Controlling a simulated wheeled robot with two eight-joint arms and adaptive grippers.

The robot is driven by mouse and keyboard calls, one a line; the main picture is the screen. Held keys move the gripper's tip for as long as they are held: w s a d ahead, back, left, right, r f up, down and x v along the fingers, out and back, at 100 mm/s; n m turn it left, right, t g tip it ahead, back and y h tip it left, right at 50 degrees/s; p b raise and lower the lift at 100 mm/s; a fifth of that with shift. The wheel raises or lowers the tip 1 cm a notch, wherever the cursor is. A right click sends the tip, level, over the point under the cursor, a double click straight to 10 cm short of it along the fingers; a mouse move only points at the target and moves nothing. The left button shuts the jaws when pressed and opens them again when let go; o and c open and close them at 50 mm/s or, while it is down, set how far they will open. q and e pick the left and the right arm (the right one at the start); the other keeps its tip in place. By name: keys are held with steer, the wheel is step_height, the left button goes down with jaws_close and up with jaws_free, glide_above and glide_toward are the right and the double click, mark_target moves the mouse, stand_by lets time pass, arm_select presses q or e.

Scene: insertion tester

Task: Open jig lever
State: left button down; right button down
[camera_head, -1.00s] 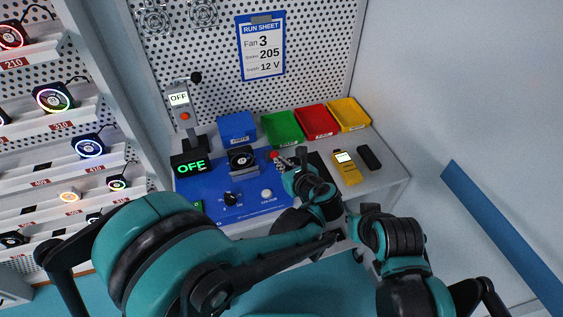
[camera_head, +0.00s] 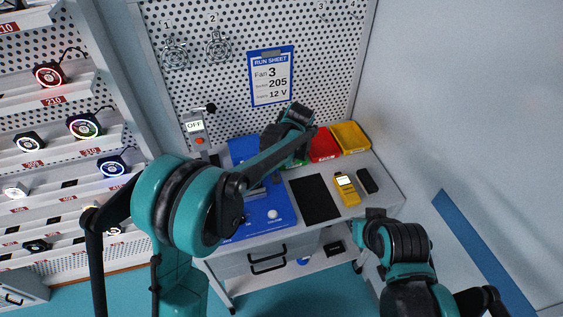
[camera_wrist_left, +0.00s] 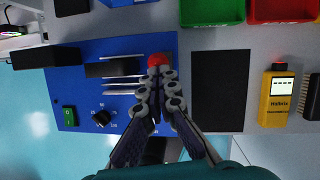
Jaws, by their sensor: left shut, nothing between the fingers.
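The jig shows in the left wrist view as a dark block with grey rails (camera_wrist_left: 110,70) on the blue panel (camera_wrist_left: 85,119). A red knob (camera_wrist_left: 159,59), which looks like the lever's end, is at the jig's right. My left gripper (camera_wrist_left: 161,74) is shut and empty, with its fingertips right at the knob's near edge. I cannot tell whether they touch it. In the head view my left arm hides the jig, the knob and the left fingertips.
Green (camera_wrist_left: 212,10), red (camera_head: 324,146) and yellow (camera_head: 350,137) bins line the back. A black mat (camera_head: 315,197), a yellow meter (camera_head: 346,189) and a black object (camera_head: 367,181) lie right of the panel. The OFF tester post (camera_head: 196,130) stands left. Fan shelves are farther left.

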arm_select(q)
steer(key=shift+w+a+r+g, duration=0.1)
steer(key=shift+w+a+g, duration=0.05)
steer(key=shift+w+g, duration=0.25)
steer(key=shift+w+a+p, duration=0.2)
steer(key=shift+w+p, duration=0.1)
steer(key=shift+w, duration=0.5)
steer(key=shift+s+d+r, duration=0.2)
steer(key=shift+s+d, duration=0.05)
steer(key=s+p+v, duration=0.1)
steer(key=p+v, duration=0.2)
steer(key=v, duration=0.9)
